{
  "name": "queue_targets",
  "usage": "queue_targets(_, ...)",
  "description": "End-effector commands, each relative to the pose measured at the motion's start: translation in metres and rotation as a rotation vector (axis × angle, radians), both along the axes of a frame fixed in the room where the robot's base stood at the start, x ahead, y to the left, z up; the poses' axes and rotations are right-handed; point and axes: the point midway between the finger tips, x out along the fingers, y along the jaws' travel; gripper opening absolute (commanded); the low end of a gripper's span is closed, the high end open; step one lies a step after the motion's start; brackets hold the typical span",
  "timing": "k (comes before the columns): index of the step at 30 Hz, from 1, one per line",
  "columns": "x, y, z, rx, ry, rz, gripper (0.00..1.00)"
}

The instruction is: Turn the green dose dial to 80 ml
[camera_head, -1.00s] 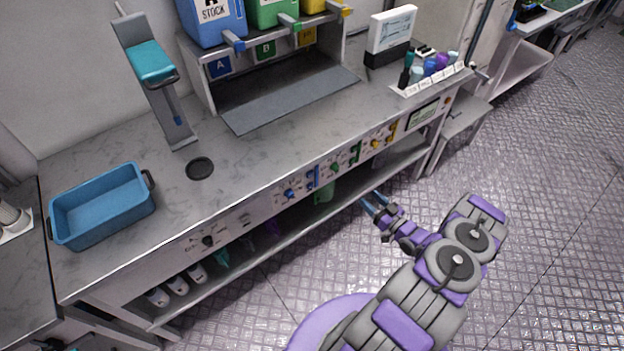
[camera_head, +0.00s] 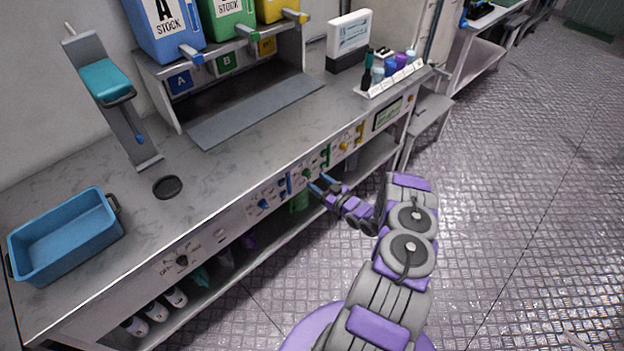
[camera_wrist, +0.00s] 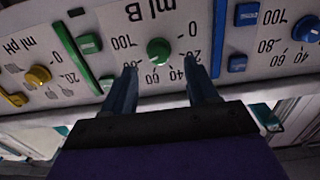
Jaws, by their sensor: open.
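The green dose dial (camera_wrist: 159,51) is a small round knob on the bench's front panel, marked "ml B" with numbers around it. In the wrist view the panel appears upside down. The dial also shows in the head view (camera_head: 307,173), close to my gripper's tips. My gripper (camera_wrist: 160,80) is open, its two dark blue fingers pointing at the panel. The dial lies between and just beyond the fingertips, with no visible contact. The fingers cover part of the scale, and I cannot read the dial's setting. My gripper (camera_head: 318,182) also shows in the head view.
The blue dial (camera_wrist: 305,28) and the yellow dial (camera_wrist: 38,75) flank the green one, with green and blue bars between. A small green button (camera_wrist: 90,44) is beside the green dial. A blue bin (camera_head: 65,240) stands at the bench's left. The floor at right is clear.

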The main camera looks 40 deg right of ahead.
Motion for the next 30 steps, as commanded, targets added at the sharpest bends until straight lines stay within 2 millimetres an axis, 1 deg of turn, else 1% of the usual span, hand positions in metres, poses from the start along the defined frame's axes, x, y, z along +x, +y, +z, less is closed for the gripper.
queue_targets(1, 0.009, 0.001, -0.002, 0.001, 0.000, 0.001, 0.58)
queue_targets(3, 0.018, 0.001, -0.002, 0.002, 0.002, -0.001, 0.58)
queue_targets(6, 0.029, 0.002, -0.002, 0.002, 0.001, 0.000, 0.58)
queue_targets(9, 0.036, 0.003, 0.000, 0.001, -0.001, 0.000, 0.58)
queue_targets(13, 0.040, 0.003, 0.000, 0.001, -0.001, -0.001, 0.58)
queue_targets(20, 0.040, 0.003, 0.000, 0.002, 0.000, -0.002, 0.57)
queue_targets(30, 0.039, 0.003, 0.000, 0.002, 0.000, -0.002, 0.25)
